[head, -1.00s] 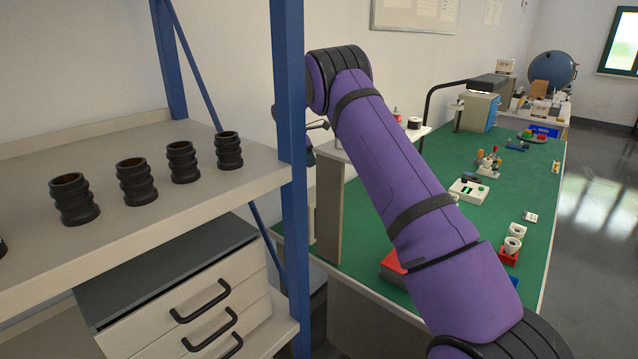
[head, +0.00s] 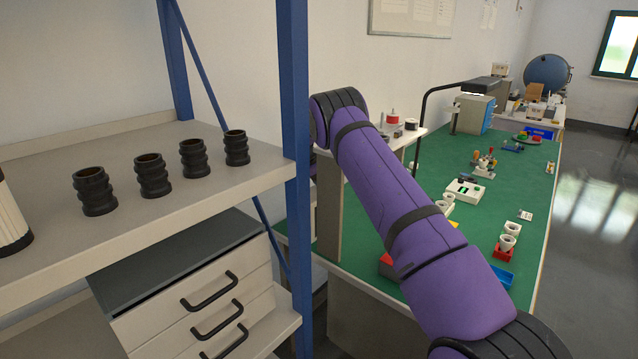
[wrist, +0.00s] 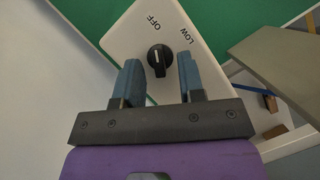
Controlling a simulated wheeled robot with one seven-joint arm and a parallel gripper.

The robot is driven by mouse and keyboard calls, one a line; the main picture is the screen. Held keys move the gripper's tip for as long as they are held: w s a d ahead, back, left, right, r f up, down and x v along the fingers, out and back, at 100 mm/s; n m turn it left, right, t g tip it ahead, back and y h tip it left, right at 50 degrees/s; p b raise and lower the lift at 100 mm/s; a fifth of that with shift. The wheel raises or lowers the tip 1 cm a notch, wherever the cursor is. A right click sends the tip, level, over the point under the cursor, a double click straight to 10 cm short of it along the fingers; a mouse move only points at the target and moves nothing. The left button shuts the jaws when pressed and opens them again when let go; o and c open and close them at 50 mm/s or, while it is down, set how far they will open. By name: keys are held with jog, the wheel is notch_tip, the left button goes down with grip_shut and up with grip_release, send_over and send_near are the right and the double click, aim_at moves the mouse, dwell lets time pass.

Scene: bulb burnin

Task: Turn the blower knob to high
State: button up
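The blower knob (wrist: 159,59) is a small black knob on a white panel (wrist: 127,38) in the wrist view. The panel carries the printed words OFF and LOW; no HIGH label shows. The knob's white mark lies roughly toward OFF. My gripper (wrist: 158,66) is open, with its two blue-grey fingers apart on either side of the knob. A gap shows between the knob and each finger. I cannot tell how deep the fingers reach around it. In the head view my gripper and the knob are not visible; only my purple arm shows.
A shelf with black ribbed sleeves (head: 153,176) and a blue post (head: 294,130) stands on the left, close to my arm. A drawer unit (head: 200,305) is below. The long green bench (head: 470,230) on the right holds red and blue trays and small devices.

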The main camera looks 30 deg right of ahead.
grip_shut()
jog(key=shift+w+m+g, duration=0.2)
jog(key=shift+m+g, duration=0.3)
jog(key=shift+m, duration=1)
grip_release()
jog(key=shift+r, duration=0.1)
jog(key=v, duration=1)
jog(key=shift+r, duration=0.3)
jog(key=shift+w, duration=0.1)
